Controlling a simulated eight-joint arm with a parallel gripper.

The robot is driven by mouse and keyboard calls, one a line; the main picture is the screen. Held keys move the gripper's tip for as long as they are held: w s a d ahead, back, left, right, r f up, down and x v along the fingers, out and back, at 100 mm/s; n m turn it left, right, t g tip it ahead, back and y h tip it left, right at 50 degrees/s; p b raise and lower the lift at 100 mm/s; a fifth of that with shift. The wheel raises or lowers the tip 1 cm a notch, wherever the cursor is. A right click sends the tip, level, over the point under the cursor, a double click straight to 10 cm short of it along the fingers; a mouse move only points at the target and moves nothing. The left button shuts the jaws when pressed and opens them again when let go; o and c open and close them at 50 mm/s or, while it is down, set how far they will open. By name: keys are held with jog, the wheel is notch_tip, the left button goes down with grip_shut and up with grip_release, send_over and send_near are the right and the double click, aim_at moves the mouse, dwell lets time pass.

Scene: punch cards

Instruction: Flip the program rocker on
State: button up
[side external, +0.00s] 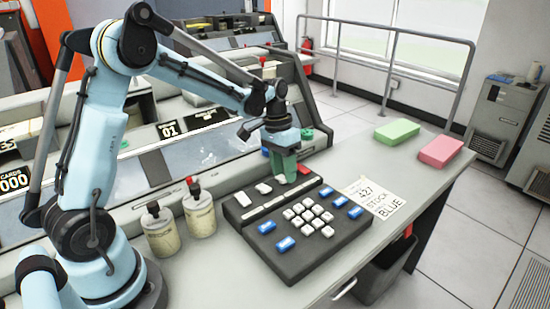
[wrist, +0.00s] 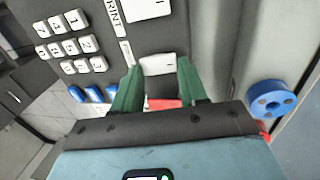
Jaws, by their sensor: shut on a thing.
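A dark keypad console (side external: 300,262) lies on the grey desk, with white rockers along its back strip. Two white rockers (side external: 263,188) show left of my gripper (side external: 284,168), which points down at the strip's right end. In the wrist view, the green fingers of my gripper (wrist: 159,70) stand on either side of a white rocker (wrist: 157,64) and are shut on it. Its label is too small to read. A larger white rocker (wrist: 145,8) beside it has a label reading PRINT. A red piece (wrist: 165,103) shows between the fingers, nearer the palm.
White number keys (side external: 308,215) and blue keys (side external: 285,244) fill the console's front. Two capped bottles (side external: 199,212) stand left of it. A paper card (side external: 374,199) lies to its right, with green (side external: 397,131) and pink (side external: 440,151) blocks behind. A blue round part (wrist: 271,100) shows in the wrist view.

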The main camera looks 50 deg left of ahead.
dwell(0.3)
jog(key=o, duration=0.8)
jog(key=a+r, duration=0.1)
jog(key=r, duration=0.3)
jog(key=a+r, duration=0.1)
jog(key=r, duration=0.6)
jog(key=shift+a+r, duration=0.4)
jog(key=s+d+f+t, duration=0.1)
jog(key=s+d+t, duration=0.1)
jog(key=s+d, duration=0.1)
jog(key=s+d+f+t+y, duration=0.1)
jog(key=s+d+t, duration=0.1)
jog(key=s, duration=0.4)
jog(key=s+d+f+t+y, duration=0.1)
jog(key=s+d+t, duration=0.2)
jog(key=s+d, duration=0.1)
jog(key=shift+s+f, duration=0.2)
jog(key=shift+s, duration=0.15)
